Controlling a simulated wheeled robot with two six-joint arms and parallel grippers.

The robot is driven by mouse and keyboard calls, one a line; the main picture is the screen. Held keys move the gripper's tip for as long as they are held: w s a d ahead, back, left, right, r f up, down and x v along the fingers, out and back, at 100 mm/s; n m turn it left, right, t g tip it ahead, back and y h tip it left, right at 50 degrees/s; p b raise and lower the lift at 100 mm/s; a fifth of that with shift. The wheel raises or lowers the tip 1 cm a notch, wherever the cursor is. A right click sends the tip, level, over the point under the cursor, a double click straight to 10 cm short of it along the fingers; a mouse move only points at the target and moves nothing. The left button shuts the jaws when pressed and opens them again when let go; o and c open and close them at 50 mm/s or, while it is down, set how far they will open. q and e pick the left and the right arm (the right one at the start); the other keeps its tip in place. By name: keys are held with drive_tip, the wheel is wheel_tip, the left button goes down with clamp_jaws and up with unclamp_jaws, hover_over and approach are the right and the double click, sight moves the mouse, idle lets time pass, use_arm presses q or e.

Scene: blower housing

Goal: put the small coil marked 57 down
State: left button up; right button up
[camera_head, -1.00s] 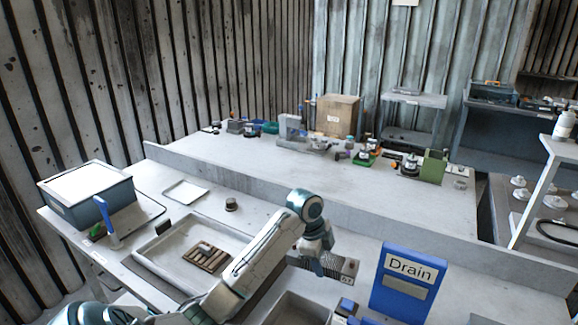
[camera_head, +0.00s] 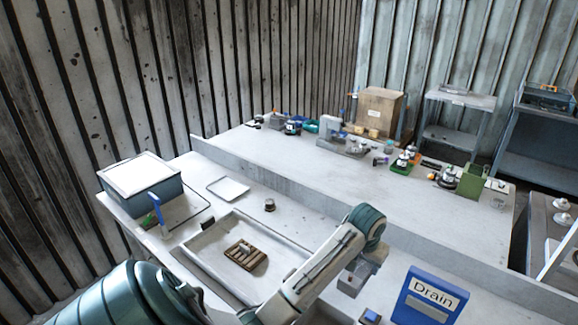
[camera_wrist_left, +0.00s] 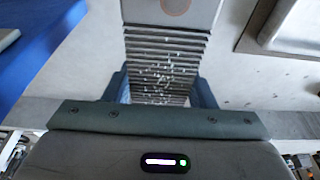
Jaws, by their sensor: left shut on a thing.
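The small coil is a grey finned block with a plain end plate. In the left wrist view the coil (camera_wrist_left: 168,45) sits between the two blue-grey fingers of my left gripper (camera_wrist_left: 162,88), which is shut on it. Bright specks lie over its fins, and no number can be read. In the head view my left gripper (camera_head: 364,268) is at the end of the arm, over the bench left of the Drain sign, its fingers largely hidden. I cannot tell whether the coil touches the bench. My right gripper is not in view.
A blue Drain holder (camera_head: 428,296) stands right of my gripper. A shallow tray (camera_head: 205,250) with a brown slotted block (camera_head: 245,254) lies left. A small dark cylinder (camera_head: 269,204), a white plate (camera_head: 228,188) and a lidded box (camera_head: 140,185) stand farther back. A raised ledge runs behind.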

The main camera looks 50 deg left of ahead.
use_arm(q)
wheel_tip(320, 180, down, 9)
drive_tip(key=p, duration=0.3)
drive_tip(key=shift+f, duration=0.5)
drive_tip(key=o, duration=1.4)
drive_tip(key=shift+f, duration=0.1)
